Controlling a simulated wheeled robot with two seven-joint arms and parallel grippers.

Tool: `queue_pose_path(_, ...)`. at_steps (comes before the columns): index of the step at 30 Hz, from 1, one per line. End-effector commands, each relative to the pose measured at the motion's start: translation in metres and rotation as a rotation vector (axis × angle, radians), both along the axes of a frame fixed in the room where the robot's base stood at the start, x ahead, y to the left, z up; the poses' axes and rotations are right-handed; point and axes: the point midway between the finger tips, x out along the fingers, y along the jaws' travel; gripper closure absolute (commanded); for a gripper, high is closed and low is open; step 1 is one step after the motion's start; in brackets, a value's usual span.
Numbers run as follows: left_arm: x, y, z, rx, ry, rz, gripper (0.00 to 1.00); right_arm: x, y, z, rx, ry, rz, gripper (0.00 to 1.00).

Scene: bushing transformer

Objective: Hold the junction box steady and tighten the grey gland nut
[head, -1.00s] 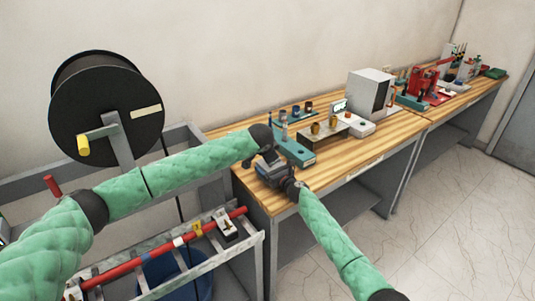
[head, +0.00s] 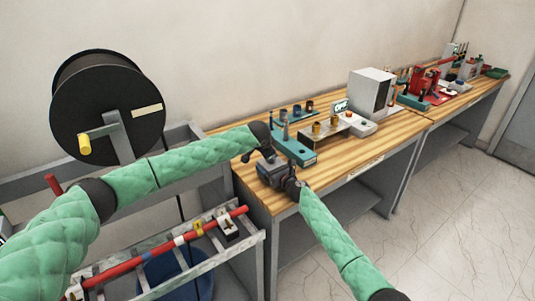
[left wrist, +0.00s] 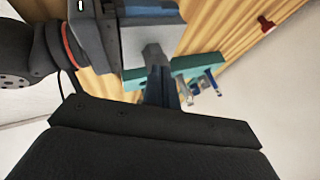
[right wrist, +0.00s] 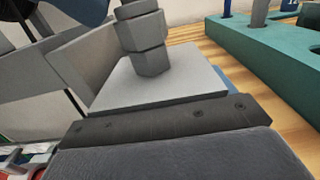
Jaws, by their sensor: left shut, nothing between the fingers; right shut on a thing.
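The grey junction box (right wrist: 150,85) shows in the right wrist view with the grey gland nut (right wrist: 148,50) standing upright on its pale face. In the head view the box (head: 277,172) is small and partly covered by my grippers at the near left corner of the bench. My right gripper (head: 285,180) is shut on the junction box. My left gripper (head: 267,153) is shut and empty, just above and beside the box. Its dark fingers (left wrist: 158,82) point at the grey box in the left wrist view. Whether they touch the nut is hidden.
A teal block (head: 296,152) lies close behind the box. A small stand with brass-coloured pieces (head: 325,130), a white unit with a display (head: 357,122) and a grey cabinet (head: 371,92) stand farther right. The bench front (head: 345,165) is clear. A cable reel (head: 106,105) stands at left.

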Motion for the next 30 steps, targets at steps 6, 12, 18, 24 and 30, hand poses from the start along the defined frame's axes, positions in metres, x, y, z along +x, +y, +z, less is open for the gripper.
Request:
queue_pose_path(6, 0.0003, 0.0011, -0.0007, -0.001, 0.001, 0.0, 1.0, -0.0001, -0.0001, -0.0003, 0.0, 0.0, 0.0, 0.49)
queue_pose_path(12, 0.0009, 0.0022, -0.0005, 0.0, 0.001, 0.0, 1.0, -0.0002, -0.0001, -0.0004, 0.0, 0.0, 0.0, 0.49)
queue_pose_path(18, 0.0018, 0.0035, -0.0002, -0.001, 0.0, 0.001, 1.0, -0.0002, -0.0001, -0.0004, 0.0, 0.0, 0.0, 0.49)
queue_pose_path(24, 0.0025, 0.0049, -0.001, 0.0, 0.002, 0.001, 1.0, -0.0001, -0.0002, -0.0004, 0.0, 0.0, 0.0, 0.49)
queue_pose_path(30, 0.0043, 0.0078, -0.0014, 0.0, 0.001, -0.002, 1.0, -0.0002, -0.0001, -0.0003, 0.0, 0.0, 0.0, 0.49)
